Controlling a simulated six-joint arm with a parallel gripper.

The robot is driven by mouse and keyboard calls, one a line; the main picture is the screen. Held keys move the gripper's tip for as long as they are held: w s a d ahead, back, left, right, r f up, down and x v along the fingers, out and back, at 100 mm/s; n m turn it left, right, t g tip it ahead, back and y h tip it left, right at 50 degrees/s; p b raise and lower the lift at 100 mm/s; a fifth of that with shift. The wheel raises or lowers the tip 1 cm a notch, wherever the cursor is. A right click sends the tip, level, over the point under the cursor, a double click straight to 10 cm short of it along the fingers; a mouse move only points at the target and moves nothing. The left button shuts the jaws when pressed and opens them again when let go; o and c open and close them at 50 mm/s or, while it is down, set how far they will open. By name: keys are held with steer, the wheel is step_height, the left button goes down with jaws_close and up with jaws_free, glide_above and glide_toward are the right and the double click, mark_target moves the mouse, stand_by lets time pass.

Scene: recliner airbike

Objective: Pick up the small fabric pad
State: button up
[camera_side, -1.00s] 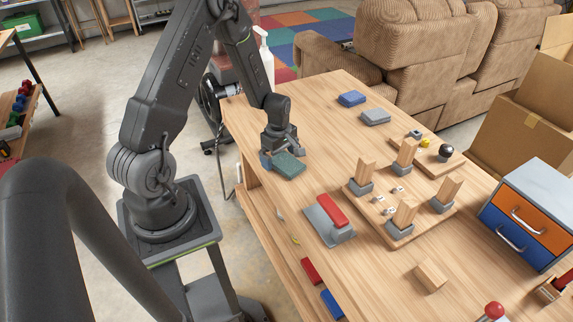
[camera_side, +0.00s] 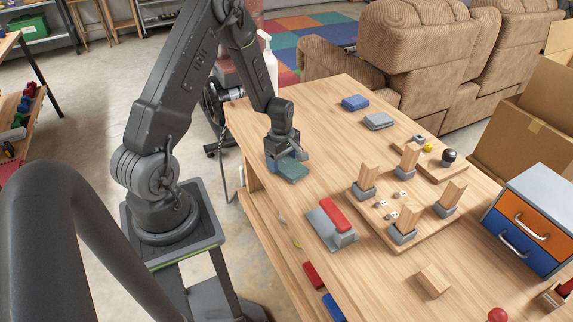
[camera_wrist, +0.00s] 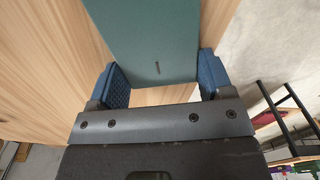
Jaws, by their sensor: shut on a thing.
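The teal fabric pad (camera_side: 292,172) is near the table's left edge in the side view, at my gripper (camera_side: 286,160). The wrist view shows the pad (camera_wrist: 148,45) as a flat teal slab with a small dark mark, reaching between the two blue ribbed fingertips of my gripper (camera_wrist: 163,80). My gripper is shut on the pad. I cannot tell whether the pad is clear of the tabletop. Another pad, blue (camera_side: 355,102), and a grey pad (camera_side: 379,120) lie farther back on the table.
A grey block with a red top (camera_side: 333,216) stands nearer the camera. A wooden board with several upright wood blocks (camera_side: 378,214) is to the right. An orange and blue drawer box (camera_side: 535,222) sits at the right edge. Bare tabletop lies behind the pad.

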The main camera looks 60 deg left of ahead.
steer(key=shift+r, duration=0.15)
step_height(320, 180, up, 4)
steer(key=shift+a+r, duration=0.1)
steer(key=shift+r, duration=0.05)
steer(key=s+a+r, duration=0.6)
steer(key=s, duration=0.3)
steer(key=m, duration=0.3)
glide_above(293, 171)
step_height(293, 171, down, 6)
steer(key=shift+a, duration=0.1)
steer(key=shift+f, duration=0.1)
steer(key=shift+f, duration=1.75)
steer(key=shift+d, duration=5.95)
steer(key=shift+f, duration=0.2)
